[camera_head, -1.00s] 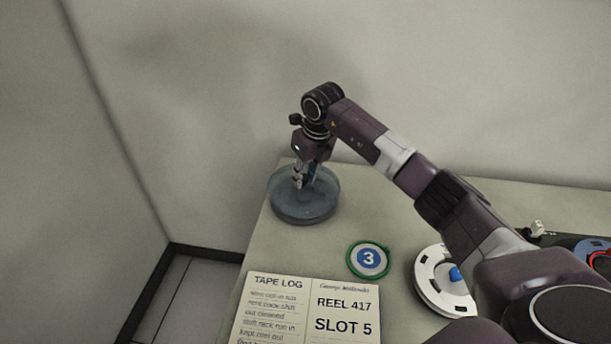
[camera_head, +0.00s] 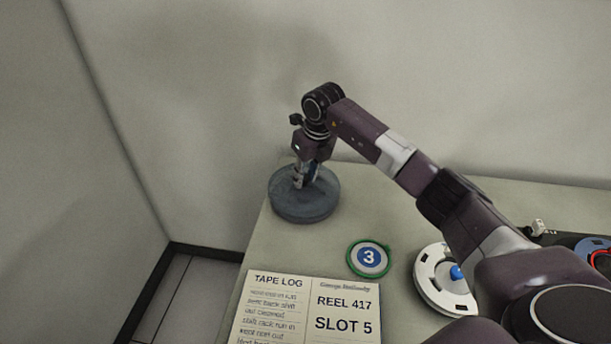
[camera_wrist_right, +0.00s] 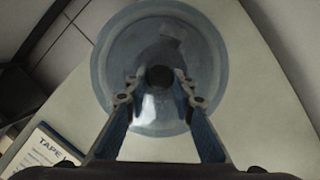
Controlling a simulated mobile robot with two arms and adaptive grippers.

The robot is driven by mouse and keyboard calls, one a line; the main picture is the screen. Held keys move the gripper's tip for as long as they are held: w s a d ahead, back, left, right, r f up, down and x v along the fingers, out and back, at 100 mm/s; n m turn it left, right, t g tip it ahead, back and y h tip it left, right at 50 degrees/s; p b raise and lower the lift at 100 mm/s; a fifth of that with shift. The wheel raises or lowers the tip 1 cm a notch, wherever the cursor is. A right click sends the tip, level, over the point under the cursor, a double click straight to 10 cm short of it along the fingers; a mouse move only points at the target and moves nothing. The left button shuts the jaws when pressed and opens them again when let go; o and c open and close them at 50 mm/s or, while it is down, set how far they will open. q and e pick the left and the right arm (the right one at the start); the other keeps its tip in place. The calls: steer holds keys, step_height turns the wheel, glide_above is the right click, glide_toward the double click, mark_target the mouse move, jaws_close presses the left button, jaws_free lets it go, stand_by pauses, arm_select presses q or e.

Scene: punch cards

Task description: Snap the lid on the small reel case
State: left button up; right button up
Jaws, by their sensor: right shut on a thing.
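The small reel case (camera_head: 304,212) is a round, blue-grey drum at the back left corner of the table. Its round lid (camera_head: 325,188) lies over its top; whether it is snapped down all round I cannot tell. My right gripper (camera_head: 299,182) points down at the middle of the lid and is shut on its knob. In the right wrist view, the fingers of the right gripper (camera_wrist_right: 160,88) close in at the dark centre of the translucent lid (camera_wrist_right: 118,50). The fingers partly hide the knob. My left gripper is not in view.
A tape log (camera_head: 268,308) reading "REEL 417, SLOT 5" lies at the front. A green-rimmed disc marked 3 (camera_head: 369,258) and a white reel with a blue hub (camera_head: 432,272) lie right of the case. The table's left edge (camera_head: 254,238) runs close by the case.

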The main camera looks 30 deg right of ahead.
mark_target(306, 178)
steer(key=shift+f+b, duration=0.9)
steer(key=shift+f, duration=0.6)
stand_by(0.3)
steer(key=o, duration=1.1)
steer(key=shift+c, duration=1.1)
steer(key=shift+r, duration=0.15)
steer(key=shift+r+p, duration=2.35)
steer(key=shift+r, duration=1.05)
